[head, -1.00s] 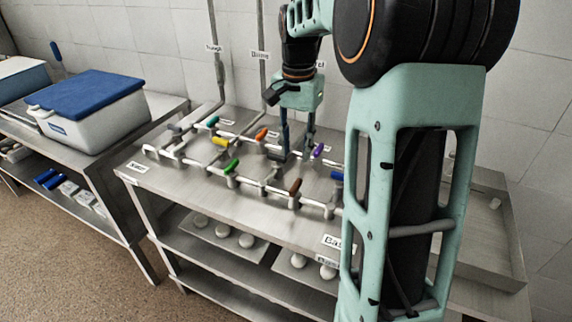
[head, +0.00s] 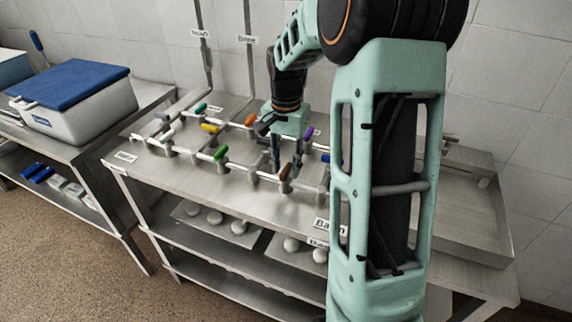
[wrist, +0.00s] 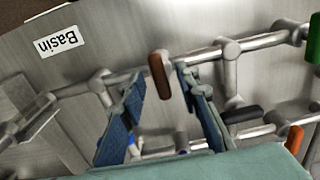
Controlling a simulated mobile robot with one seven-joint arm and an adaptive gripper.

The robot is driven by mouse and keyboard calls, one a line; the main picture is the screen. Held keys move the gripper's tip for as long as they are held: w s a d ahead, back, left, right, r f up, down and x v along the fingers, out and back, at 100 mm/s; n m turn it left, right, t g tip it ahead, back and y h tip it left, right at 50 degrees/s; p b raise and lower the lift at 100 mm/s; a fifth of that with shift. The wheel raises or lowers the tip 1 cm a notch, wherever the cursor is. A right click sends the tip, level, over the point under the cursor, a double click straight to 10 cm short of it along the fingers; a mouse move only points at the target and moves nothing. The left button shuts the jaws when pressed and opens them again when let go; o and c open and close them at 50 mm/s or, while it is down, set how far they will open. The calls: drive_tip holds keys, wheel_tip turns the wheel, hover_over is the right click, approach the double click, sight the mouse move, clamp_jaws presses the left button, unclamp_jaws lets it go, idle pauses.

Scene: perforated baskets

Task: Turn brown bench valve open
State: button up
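The brown valve handle (head: 285,172) is on the front pipe of the bench. In the wrist view the brown handle (wrist: 159,74) sticks up from the pipe, between the lines of my two fingertips. My gripper (head: 287,165) is open and empty, with its fingers pointing down just behind the handle in the head view. In the wrist view my gripper (wrist: 158,80) has its blue-padded fingers apart, one on each side of the handle. I cannot tell whether either finger touches it.
A green handle (head: 220,153) is to the left on the same pipe. Purple (head: 308,132), blue (head: 326,158), orange (head: 250,119), yellow (head: 209,128) and teal (head: 200,107) handles stand nearby. A black handle (wrist: 240,114) is close to my right finger. A "Basin" label (wrist: 59,43) lies on the bench.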

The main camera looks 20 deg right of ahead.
clamp_jaws()
drive_tip(key=shift+n, duration=0.3)
drive_tip(key=n+p, duration=0.1)
drive_tip(key=n, duration=0.1)
drive_tip(key=shift+r+n, duration=0.1)
drive_tip(key=shift+n, duration=0.3)
drive_tip(key=n+p, duration=0.1)
drive_tip(key=n, duration=0.2)
drive_tip(key=shift+n, duration=0.4)
drive_tip(key=n+p, duration=0.1)
drive_tip(key=n, duration=0.4)
drive_tip(key=n+p, duration=0.1)
drive_tip(key=n, duration=0.4)
drive_tip(key=shift+n+p, duration=0.3)
drive_tip(key=shift+n, duration=0.2)
